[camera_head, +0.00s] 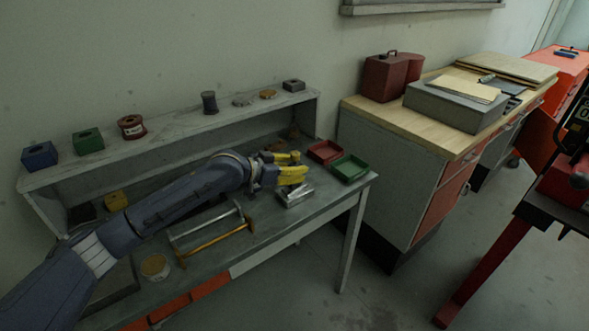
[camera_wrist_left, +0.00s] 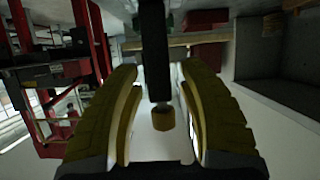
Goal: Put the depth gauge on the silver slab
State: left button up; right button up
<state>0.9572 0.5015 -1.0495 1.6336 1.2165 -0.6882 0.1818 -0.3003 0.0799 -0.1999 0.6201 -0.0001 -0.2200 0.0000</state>
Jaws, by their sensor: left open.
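My left gripper (camera_head: 292,168), with yellow fingers, is over the right end of the grey workbench (camera_head: 330,205). In the left wrist view its two fingers (camera_wrist_left: 163,115) are spread wide apart. Between them a dark bar (camera_wrist_left: 153,45) with a thin shaft and a brass-coloured tip (camera_wrist_left: 163,116) shows. It may be the depth gauge, but I cannot tell for sure, nor whether a finger touches it. A shiny silver block (camera_head: 295,195), probably the silver slab, lies on the bench just below the gripper in the head view. My right gripper is not in view.
A red tray (camera_head: 325,152) and a green tray (camera_head: 349,168) sit right of the gripper. A metal rod frame (camera_head: 212,232) with an orange bar lies left of the silver block. The raised shelf (camera_head: 165,140) holds blocks and spools. A wooden-topped cabinet (camera_head: 420,122) stands at right.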

pick_arm(q)
jog(key=v, duration=1.2)
